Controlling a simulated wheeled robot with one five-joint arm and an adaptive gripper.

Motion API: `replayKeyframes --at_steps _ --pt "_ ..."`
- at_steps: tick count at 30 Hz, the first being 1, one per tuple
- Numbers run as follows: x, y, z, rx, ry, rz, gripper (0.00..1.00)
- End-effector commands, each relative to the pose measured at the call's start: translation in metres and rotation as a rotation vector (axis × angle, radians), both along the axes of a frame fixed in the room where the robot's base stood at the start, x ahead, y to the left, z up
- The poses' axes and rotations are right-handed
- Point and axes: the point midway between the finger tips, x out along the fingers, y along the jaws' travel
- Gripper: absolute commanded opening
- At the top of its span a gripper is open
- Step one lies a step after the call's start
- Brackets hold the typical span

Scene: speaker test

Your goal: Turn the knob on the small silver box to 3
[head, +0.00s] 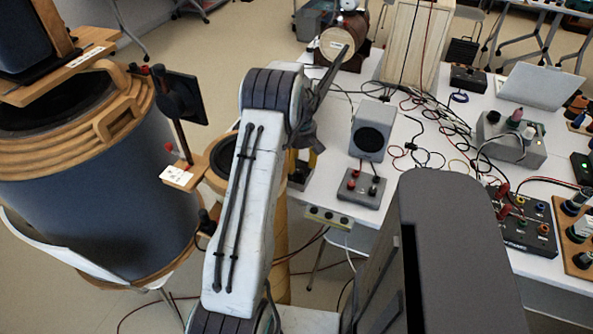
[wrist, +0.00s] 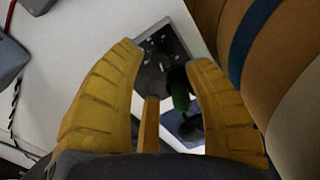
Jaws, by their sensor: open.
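A dark green part lies beside the right finger. I cannot read any scale or number, nor tell where the knob points. I cannot tell whether the fingers touch it.
A grey speaker (head: 371,130) and a grey box with red and black terminals (head: 362,188) stand right of my gripper. A wooden cylinder (wrist: 275,60) is close on the right in the wrist view. Cables (head: 440,120) and more instruments crowd the white table's right side.

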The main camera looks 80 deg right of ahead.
Motion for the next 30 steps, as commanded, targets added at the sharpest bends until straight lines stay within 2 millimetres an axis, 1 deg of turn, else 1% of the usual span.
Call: replayKeyframes --at_steps 1,6,12,23,24,30 --pt "0.000 0.001 -0.007 0.004 0.000 0.000 0.47" --pt "0.000 0.000 -0.026 0.002 0.000 0.000 0.47" --pt "0.000 0.000 -0.040 0.001 0.000 0.000 0.47" --pt "0.000 0.000 -0.044 0.000 0.000 0.000 0.47" --pt "0.000 0.000 -0.044 0.000 0.000 0.000 0.50" --pt "0.000 0.000 -0.044 0.000 0.000 0.000 0.32"
